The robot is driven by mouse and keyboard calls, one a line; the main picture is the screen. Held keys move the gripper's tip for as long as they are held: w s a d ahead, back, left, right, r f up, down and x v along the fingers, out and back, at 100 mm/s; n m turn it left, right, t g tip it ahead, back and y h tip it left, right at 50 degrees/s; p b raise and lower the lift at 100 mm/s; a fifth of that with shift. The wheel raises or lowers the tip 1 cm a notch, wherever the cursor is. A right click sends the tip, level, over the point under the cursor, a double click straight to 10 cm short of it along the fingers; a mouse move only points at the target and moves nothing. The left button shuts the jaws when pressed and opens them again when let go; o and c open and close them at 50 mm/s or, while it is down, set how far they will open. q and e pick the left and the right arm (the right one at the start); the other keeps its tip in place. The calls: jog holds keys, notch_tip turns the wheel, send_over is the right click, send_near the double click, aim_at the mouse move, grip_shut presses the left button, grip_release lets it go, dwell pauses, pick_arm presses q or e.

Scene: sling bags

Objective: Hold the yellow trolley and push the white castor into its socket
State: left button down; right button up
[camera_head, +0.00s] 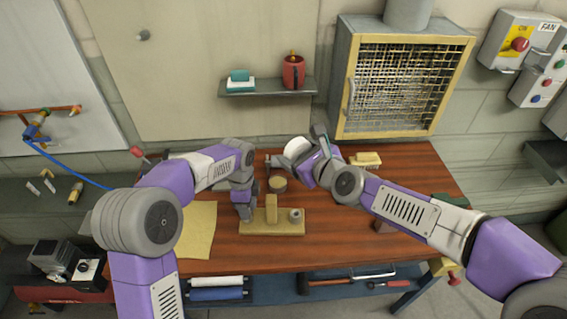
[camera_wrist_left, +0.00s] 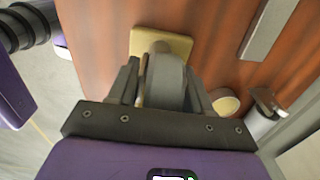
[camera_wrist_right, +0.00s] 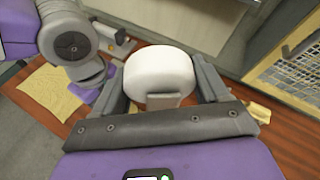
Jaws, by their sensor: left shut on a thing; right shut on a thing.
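The yellow trolley (camera_head: 285,227) lies on the wooden table, with a yellow upright block and a grey round socket (camera_head: 296,214) on it. My left gripper (camera_head: 245,212) is shut at its left end. In the left wrist view, a grey rounded piece (camera_wrist_left: 166,82) sits between the fingers, with the trolley's yellow plate (camera_wrist_left: 180,46) beyond. The white castor (camera_head: 297,148) is shut in my right gripper (camera_head: 304,150), raised above the table behind the trolley. The castor (camera_wrist_right: 160,72) fills the space between the right fingers; its far side is hidden.
A round tan piece (camera_head: 277,184) stands behind the trolley. A yellow sheet (camera_head: 199,232) lies left of it. A yellow block (camera_head: 365,159) lies at the table's back right, below the caged heater (camera_head: 403,88). A shelf (camera_head: 268,88) with a red mug is on the wall.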

aim_at(270, 210)
jog(key=shift+w+a+f, duration=0.1)
jog(key=shift+w+f, duration=0.05)
jog(key=shift+f, duration=0.65)
notch_tip(270, 210, down, 8)
jog(key=s+n+g+y, duration=0.1)
jog(key=n+g+y, duration=0.2)
jog(key=n+y, duration=0.1)
jog(key=shift+s+n+g, duration=0.15)
jog(key=shift+n+g, duration=0.15)
jog(key=shift+n, duration=0.1)
jog(key=shift+f, duration=0.2)
jog(key=shift+f, duration=2.8)
jog(key=shift+f, duration=2.15)
jog(key=o, duration=1.2)
